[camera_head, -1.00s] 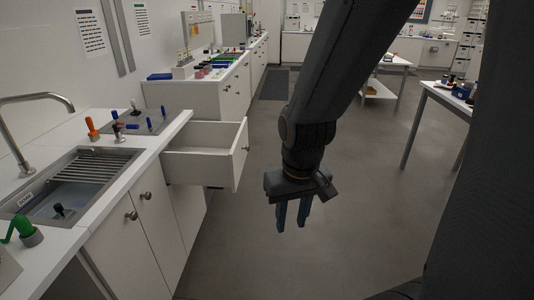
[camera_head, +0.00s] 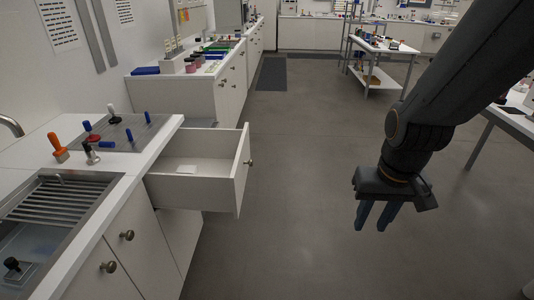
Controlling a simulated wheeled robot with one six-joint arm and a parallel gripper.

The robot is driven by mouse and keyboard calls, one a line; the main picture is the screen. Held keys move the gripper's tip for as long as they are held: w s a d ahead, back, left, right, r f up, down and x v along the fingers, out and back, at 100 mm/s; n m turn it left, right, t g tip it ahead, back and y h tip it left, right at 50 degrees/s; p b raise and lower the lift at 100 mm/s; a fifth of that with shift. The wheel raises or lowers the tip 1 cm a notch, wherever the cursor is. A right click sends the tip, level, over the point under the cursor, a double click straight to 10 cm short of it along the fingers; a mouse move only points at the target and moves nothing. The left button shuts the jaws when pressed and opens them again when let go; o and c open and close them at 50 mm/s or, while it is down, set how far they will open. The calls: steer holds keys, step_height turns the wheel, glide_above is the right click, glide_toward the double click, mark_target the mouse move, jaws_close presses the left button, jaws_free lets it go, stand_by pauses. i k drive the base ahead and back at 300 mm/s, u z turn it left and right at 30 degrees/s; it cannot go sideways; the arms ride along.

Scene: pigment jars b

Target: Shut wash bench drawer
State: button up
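The wash bench drawer (camera_head: 208,192) stands pulled well out from the bench at the left. It is a white box with a round metal knob (camera_head: 250,162) on its front panel, which faces right. A small white flat item (camera_head: 186,169) lies inside. The wash bench (camera_head: 160,140) has a sink and white cupboard doors. My gripper (camera_head: 377,217) hangs over the open floor, to the right of the drawer and clearly apart from it. Its two blue-grey fingers point down with a gap between them, and nothing is held.
A sink (camera_head: 50,215) with a ribbed rack and a grey plate with coloured-handled tools (camera_head: 115,135) are on the bench top. A further counter (camera_head: 190,80) stands behind. A white table (camera_head: 385,48) is at the back right. The floor between drawer and gripper is clear.

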mark_target(221, 157)
steer(key=i, duration=0.6)
steer(key=u, duration=0.6)
steer(key=i, duration=0.5)
steer(key=u, duration=0.45)
